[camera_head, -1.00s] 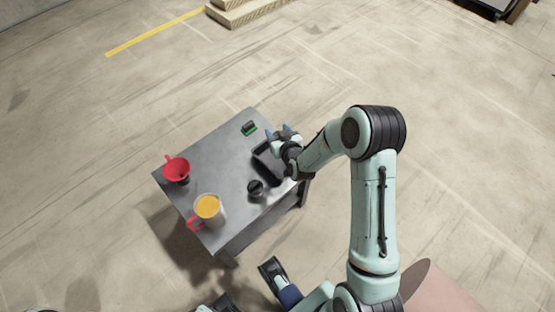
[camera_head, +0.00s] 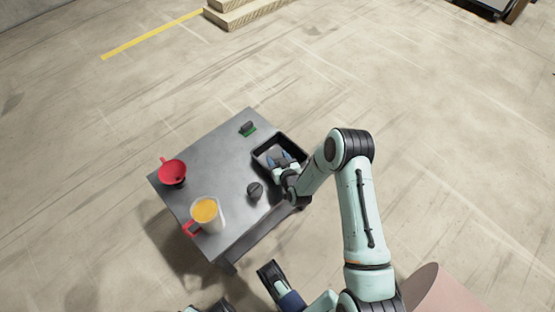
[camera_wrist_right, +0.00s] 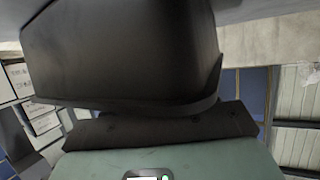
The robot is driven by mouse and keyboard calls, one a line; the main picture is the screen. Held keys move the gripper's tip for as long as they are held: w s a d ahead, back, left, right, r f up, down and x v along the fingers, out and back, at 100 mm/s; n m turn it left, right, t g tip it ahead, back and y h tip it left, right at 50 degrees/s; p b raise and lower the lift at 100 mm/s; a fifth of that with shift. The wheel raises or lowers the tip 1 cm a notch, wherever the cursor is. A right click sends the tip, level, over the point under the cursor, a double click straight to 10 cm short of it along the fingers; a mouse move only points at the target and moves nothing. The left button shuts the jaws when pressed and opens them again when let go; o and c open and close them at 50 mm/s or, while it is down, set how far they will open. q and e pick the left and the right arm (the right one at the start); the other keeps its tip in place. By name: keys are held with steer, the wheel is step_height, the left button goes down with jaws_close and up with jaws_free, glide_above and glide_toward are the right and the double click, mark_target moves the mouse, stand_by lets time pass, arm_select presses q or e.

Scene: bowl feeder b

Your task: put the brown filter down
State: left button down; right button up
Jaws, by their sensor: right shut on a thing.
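In the right wrist view a large dark form (camera_wrist_right: 120,50) fills the upper middle and hides the fingertips.
The grey table (camera_head: 215,160) also holds a red funnel-like cup (camera_head: 173,172) at left, a jug with orange contents and red handle (camera_head: 206,212) in front, a dark round object (camera_head: 255,191) near the tray, and a small green-and-black item (camera_head: 247,128) at the back. The table's middle is clear.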

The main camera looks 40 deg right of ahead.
steer(key=shift+r, duration=0.15)
steer(key=shift+f, duration=0.2)
steer(key=o, duration=0.8)
steer(key=shift+r, duration=0.1)
